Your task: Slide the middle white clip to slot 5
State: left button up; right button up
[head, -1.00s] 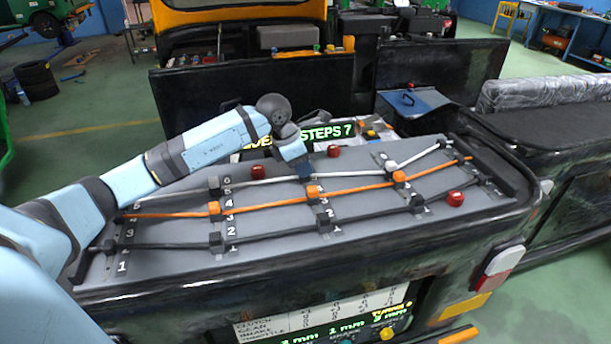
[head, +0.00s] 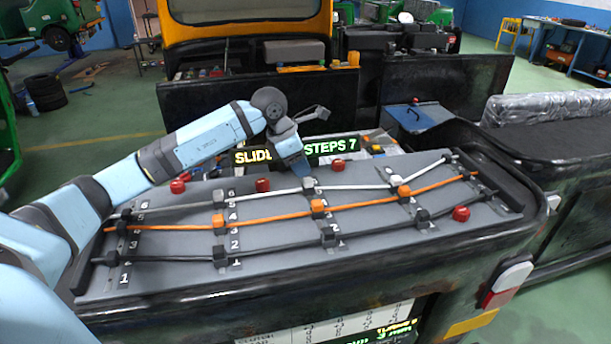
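The white cable (head: 265,191) runs across the far side of the sloping grey panel (head: 275,245). Its middle clip (head: 308,184) is a small grey block on the middle slot column, beyond the middle orange clip (head: 317,207). I cannot read which slot number it is at. My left gripper (head: 303,174) points down just above and behind this clip, its tips close to it. I cannot tell whether they touch it or how far apart the fingers are. My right gripper is out of view.
An orange cable (head: 265,220) and a black cable (head: 280,252) run nearer on the panel, with their own clips. Red knobs stand along the far edge (head: 263,185) and at the right (head: 461,214). A lit sign (head: 330,147) reading "STEPS 7" stands behind.

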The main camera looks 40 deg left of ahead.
pick_arm(q)
jog(key=v, duration=0.9)
